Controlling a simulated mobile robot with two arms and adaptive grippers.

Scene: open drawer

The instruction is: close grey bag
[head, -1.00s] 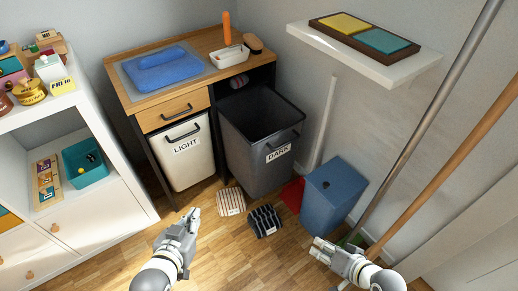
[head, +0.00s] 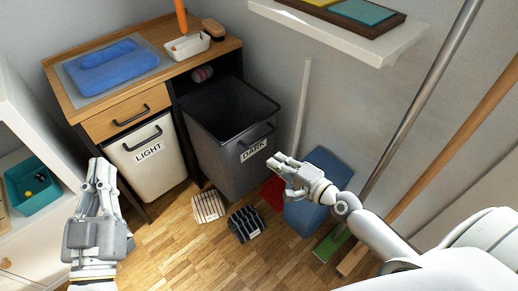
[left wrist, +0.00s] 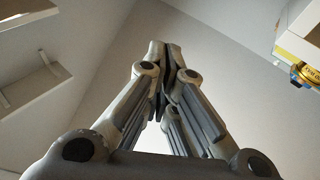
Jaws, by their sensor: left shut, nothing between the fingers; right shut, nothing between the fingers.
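The grey bag (head: 222,158) is a dark bin-shaped hamper labelled DARK, pulled out from the wooden-topped cabinet, with its open top showing and a dark handle (head: 257,140) on its front. My right gripper (head: 277,163) is shut and empty, just in front of and below the handle in the head view; I cannot tell whether it touches the bag. My left gripper (head: 101,168) is shut and empty, in front of the cabinet's left side, pointing up. The left wrist view shows its closed fingers (left wrist: 166,55) with nothing between them.
A white LIGHT hamper (head: 150,160) sits left of the grey bag under a wooden drawer (head: 118,117). Two striped cloth bundles (head: 208,206) (head: 245,223) lie on the floor in front. A blue bin (head: 318,200) stands at right, near leaning poles (head: 425,92).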

